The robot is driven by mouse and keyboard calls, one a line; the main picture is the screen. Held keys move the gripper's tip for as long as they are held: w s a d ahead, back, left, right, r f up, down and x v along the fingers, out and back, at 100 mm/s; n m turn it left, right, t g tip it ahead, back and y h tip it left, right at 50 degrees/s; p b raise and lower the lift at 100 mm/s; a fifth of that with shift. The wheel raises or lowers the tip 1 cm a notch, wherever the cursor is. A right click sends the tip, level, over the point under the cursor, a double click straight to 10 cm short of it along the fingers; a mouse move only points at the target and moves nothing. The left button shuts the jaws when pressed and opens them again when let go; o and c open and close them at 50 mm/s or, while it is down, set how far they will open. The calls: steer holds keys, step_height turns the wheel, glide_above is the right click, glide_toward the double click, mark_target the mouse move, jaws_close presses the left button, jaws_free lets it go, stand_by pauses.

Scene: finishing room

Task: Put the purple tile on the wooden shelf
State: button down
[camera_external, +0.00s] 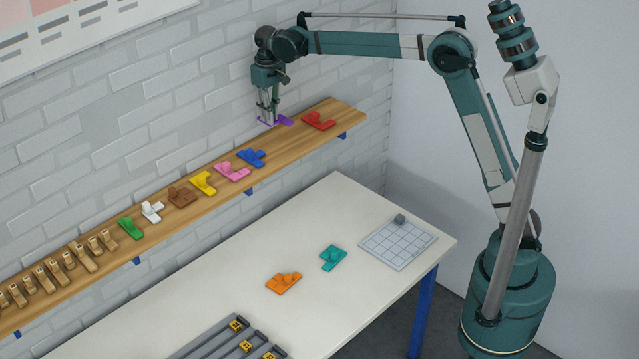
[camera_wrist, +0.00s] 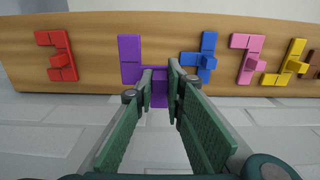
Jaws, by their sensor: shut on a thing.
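The purple tile (camera_external: 284,122) is at my gripper's fingertips, at the wooden shelf (camera_external: 318,107) between the red and blue tiles. In the wrist view the purple tile (camera_wrist: 130,47) shows its flat arms against the shelf's wood (camera_wrist: 95,72). My gripper (camera_external: 268,116) points down and its jaws are shut on the tile; its fingers also show in the wrist view (camera_wrist: 160,80). The fingers hide part of the tile. I cannot tell whether the tile touches the shelf surface or hangs slightly above it.
On the shelf, a red tile (camera_external: 319,121) and a blue tile (camera_external: 252,158) flank the purple one. Pink (camera_external: 232,171), yellow, brown, white and green tiles continue leftward. Below, the table holds orange (camera_external: 283,283) and teal (camera_external: 333,258) tiles. A brick wall stands behind the shelf.

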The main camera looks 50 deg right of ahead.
steer(key=shift+f, duration=0.1)
steer(key=shift+f, duration=3.05)
steer(key=shift+f, duration=1.85)
steer(key=shift+f, duration=0.2)
steer(key=c, duration=2.4)
jaws_free()
steer(key=shift+o, duration=0.2)
steer(key=shift+r, duration=0.2)
step_height(320, 180, up, 12)
